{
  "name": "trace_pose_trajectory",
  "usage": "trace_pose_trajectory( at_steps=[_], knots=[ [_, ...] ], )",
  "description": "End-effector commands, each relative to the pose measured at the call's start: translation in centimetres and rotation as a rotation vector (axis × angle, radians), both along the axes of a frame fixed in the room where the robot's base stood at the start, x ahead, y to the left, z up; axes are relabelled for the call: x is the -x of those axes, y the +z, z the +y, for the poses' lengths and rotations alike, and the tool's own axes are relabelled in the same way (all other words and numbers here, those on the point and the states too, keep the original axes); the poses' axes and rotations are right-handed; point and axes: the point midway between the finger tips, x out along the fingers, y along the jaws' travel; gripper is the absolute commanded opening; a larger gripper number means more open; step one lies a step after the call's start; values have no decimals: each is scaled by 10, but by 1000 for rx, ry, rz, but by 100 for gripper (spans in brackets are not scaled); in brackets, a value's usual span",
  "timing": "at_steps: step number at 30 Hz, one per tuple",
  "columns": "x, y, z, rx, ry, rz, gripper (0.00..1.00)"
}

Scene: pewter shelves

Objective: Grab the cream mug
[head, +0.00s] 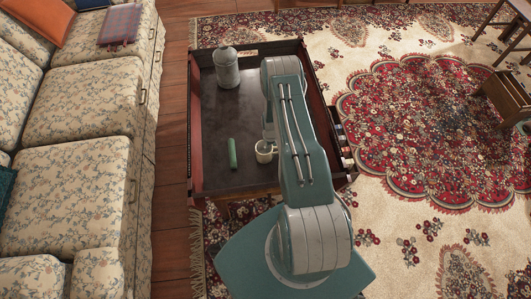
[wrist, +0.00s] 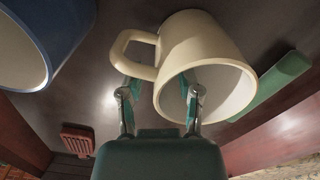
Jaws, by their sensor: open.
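The cream mug (head: 263,157) stands on the dark tray-like tabletop near its front edge, partly hidden by my arm in the head view. In the wrist view the cream mug (wrist: 205,42) is large and close, its open mouth toward the camera and its handle at the left. My gripper (wrist: 160,92) is open. Its left finger is below the handle, outside the mug's body, and its right finger overlaps the mug's mouth. I cannot tell whether either finger touches the mug. In the head view my arm hides the fingers.
A blue cup (wrist: 40,40) is at upper left there. A grey canister (head: 226,70) stands at the back. The table's rim (head: 195,130) is raised.

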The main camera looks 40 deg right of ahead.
Motion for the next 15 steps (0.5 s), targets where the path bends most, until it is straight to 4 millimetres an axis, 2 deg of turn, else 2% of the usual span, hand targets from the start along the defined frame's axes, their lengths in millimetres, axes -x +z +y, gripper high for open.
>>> trace_pose_trajectory(
  at_steps=[7, 10, 15],
  knots=[
    [0, -2, 0, 0, 0, -1, 45],
    [0, -2, 0, 0, 0, -1, 1],
    [0, -2, 0, 0, 0, -1, 0]
  ],
)
